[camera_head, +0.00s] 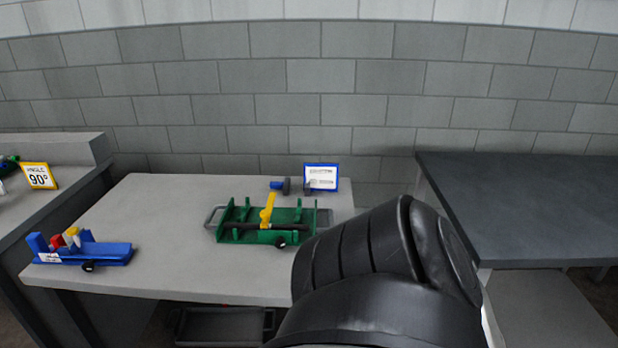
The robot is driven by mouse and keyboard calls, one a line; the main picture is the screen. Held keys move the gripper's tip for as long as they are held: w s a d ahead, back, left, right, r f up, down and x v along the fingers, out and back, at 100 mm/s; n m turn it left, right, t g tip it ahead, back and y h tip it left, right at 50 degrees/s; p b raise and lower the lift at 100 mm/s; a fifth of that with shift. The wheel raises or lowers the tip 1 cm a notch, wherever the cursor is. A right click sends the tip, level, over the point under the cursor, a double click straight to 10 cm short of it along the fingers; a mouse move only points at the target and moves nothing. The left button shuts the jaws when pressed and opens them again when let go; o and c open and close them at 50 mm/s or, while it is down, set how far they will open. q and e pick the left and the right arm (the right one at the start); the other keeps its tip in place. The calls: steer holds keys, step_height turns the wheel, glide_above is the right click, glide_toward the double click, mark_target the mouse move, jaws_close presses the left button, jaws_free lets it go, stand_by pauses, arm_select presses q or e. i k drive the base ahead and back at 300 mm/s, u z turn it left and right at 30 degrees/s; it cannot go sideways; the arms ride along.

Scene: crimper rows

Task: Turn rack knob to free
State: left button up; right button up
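A green rack-like fixture (262,236) sits on the light grey table, with a dark rod along it and a yellow upright piece (267,212) at its middle. A small black knob (281,243) shows low on its front side. A blue fixture (85,251) with red, yellow and white parts stands at the table's left, with another black knob (89,266) on its front. I cannot tell which knob is the rack knob, or how either is turned. Neither of my grippers is in view; a large black link of my own arm fills the lower right.
The light grey table (160,212) is clear between the two fixtures. A dark table (530,205) is at right. A yellow-framed sign (39,176) stands on the left counter.

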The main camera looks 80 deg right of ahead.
mark_target(280, 242)
steer(key=z, duration=1.55)
